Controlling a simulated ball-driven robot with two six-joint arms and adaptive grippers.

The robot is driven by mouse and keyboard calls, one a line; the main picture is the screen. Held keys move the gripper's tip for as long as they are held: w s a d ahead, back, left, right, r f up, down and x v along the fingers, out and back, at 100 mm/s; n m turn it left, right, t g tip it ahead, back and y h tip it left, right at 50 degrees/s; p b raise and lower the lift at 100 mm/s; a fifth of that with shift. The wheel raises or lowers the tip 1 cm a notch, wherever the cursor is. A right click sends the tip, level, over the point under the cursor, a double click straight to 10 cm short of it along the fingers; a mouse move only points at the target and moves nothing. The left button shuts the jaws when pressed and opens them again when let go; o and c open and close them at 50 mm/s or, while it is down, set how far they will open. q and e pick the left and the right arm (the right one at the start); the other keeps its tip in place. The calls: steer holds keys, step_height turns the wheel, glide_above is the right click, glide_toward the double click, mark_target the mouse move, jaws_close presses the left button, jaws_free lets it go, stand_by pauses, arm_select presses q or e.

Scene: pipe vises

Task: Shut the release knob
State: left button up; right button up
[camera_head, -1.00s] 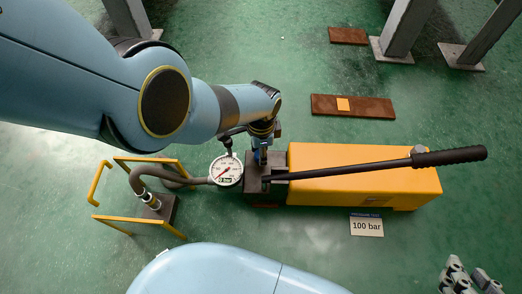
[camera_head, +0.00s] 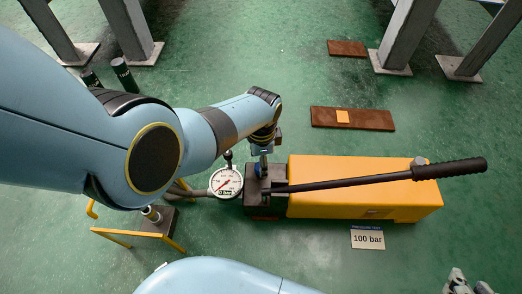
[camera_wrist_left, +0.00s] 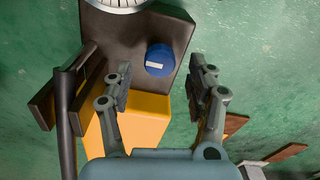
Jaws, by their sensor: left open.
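The blue release knob (camera_wrist_left: 160,60) has a white mark on top and sits on the dark pump block (camera_wrist_left: 125,40). In the left wrist view my left gripper (camera_wrist_left: 160,76) is open, with one finger on each side of the knob and visible gaps. In the head view the gripper (camera_head: 263,164) points down over the pump block (camera_head: 259,203), and the knob is hard to make out there. My right gripper (camera_head: 468,285) shows only partly at the bottom right corner, away from the pump.
A yellow pump body (camera_head: 345,205) carries a long black lever (camera_head: 350,179). A pressure gauge (camera_head: 226,182) and hose stand left of the block, near a yellow frame (camera_head: 172,236). A "100 bar" sign (camera_head: 367,238) lies in front. Brown plates (camera_head: 352,118) lie behind.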

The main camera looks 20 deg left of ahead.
arm_select(q)
steer(key=shift+r, duration=2.65)
